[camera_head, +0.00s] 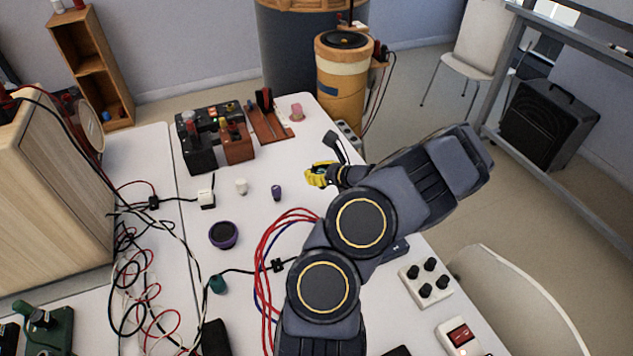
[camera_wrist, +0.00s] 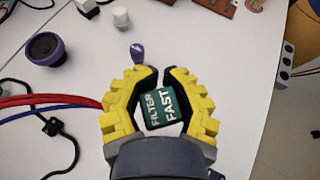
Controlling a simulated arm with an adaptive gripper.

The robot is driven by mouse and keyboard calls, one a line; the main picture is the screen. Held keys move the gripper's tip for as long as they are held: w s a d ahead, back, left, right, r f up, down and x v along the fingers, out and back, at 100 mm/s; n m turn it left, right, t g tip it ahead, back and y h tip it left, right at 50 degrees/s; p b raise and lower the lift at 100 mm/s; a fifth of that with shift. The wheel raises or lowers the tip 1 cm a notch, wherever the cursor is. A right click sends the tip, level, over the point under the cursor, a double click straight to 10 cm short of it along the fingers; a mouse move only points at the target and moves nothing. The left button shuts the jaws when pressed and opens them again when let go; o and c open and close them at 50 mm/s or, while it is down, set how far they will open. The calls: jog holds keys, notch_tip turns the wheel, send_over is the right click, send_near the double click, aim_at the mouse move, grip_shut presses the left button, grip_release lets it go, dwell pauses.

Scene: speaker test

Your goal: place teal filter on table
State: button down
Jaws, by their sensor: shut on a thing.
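The teal filter (camera_wrist: 162,108) is a small block with white lettering reading "FILTER" and "FAST". My gripper (camera_wrist: 160,74) has yellow ridged fingers with dark inner pads, shut around the filter, one finger on each side. In the head view my gripper (camera_head: 318,174) is over the far right part of the white table (camera_head: 240,255), near its right edge. The filter is mostly hidden there by the fingers. I cannot tell whether it touches the table or hangs just above it.
A purple knob (camera_head: 277,192) stands left of my gripper, with a white knob (camera_head: 241,186) and a purple-rimmed speaker (camera_head: 223,235) beyond. Red and blue cables (camera_head: 265,255) lie nearer. A black box of components (camera_head: 213,138) stands further back. Some table between them is bare.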

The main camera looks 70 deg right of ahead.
send_over(314, 188)
jog(key=f, duration=0.6)
jog(key=shift+s+a+f, duration=0.2)
jog(key=shift+a, duration=0.1)
jog(key=shift+w+d+f, duration=0.1)
jog(key=shift+d+f, duration=0.1)
jog(key=shift+f, duration=0.8)
jog(key=shift+w+d+f, duration=0.1)
jog(key=shift+d+f, duration=0.05)
jog(key=shift+f, duration=0.8)
jog(key=shift+f, duration=0.1)
jog(key=c, duration=0.9)
grip_release()
jog(key=shift+o, duration=0.2)
